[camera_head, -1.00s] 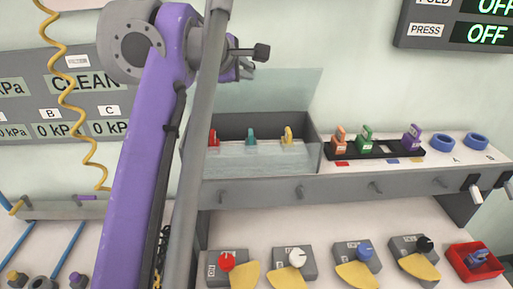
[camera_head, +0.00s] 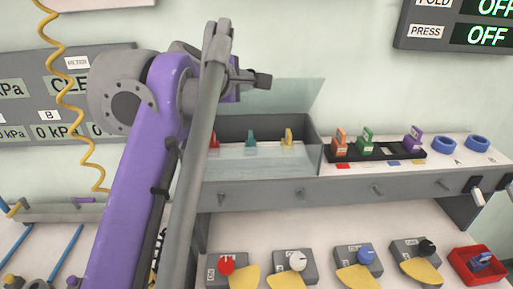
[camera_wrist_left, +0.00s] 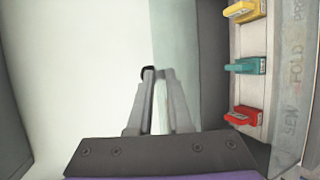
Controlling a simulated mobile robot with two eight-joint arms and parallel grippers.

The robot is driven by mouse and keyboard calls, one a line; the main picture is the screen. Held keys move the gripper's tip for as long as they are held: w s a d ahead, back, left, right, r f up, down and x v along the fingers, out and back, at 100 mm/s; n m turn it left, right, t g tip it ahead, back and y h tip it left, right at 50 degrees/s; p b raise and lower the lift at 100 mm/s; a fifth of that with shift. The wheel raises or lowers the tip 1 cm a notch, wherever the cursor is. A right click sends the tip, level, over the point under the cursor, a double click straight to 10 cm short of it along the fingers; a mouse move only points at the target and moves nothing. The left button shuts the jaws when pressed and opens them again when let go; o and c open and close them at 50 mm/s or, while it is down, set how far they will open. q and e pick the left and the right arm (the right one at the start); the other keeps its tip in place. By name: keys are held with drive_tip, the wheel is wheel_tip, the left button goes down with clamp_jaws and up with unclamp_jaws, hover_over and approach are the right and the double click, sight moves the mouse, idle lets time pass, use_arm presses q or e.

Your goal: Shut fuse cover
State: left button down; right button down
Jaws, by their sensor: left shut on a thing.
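The fuse cover (camera_head: 295,95) is a clear, greenish panel standing raised at the back of the grey fuse box (camera_head: 313,130). Red, teal (camera_head: 251,138) and yellow (camera_head: 288,136) fuses stand in the box. My left gripper (camera_head: 262,80) is at the cover's upper part and is shut on it, with the exact contact hard to see. In the left wrist view, its fingers (camera_wrist_left: 155,74) are close together at the edge of the translucent cover (camera_wrist_left: 176,40), and the fuses are to the right. My arm hides the box's left end. My right gripper is not in view.
A black rack (camera_head: 378,150) with orange, green and purple fuses stands right of the box, beside two blue rings (camera_head: 441,142). Several knobs (camera_head: 297,260) line the lower panel, with a red tray (camera_head: 477,265) at right. A yellow coiled hose (camera_head: 72,100) hangs at left.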

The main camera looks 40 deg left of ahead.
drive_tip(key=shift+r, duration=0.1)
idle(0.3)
use_arm(q)
drive_tip(key=shift+s+d+f+m+t+y+p, duration=0.2)
drive_tip(key=shift+s+d+f+t+p, duration=0.15)
drive_tip(key=shift+p, duration=0.25)
drive_tip(key=shift+s+d+f+m+t+y+p, duration=0.15)
drive_tip(key=shift+s+f+t+y+p, duration=0.1)
drive_tip(key=shift+f+t+p, duration=0.25)
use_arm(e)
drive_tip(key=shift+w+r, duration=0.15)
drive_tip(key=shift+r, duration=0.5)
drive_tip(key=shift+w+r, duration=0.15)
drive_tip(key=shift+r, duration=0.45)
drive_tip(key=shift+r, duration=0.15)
use_arm(q)
drive_tip(key=p, duration=0.2)
drive_tip(key=s+d+f+p, duration=0.1)
drive_tip(key=p, duration=0.2)
drive_tip(key=shift+f+t+y, duration=0.25)
drive_tip(key=shift+f+t, duration=0.05)
drive_tip(key=shift+t, duration=0.05)
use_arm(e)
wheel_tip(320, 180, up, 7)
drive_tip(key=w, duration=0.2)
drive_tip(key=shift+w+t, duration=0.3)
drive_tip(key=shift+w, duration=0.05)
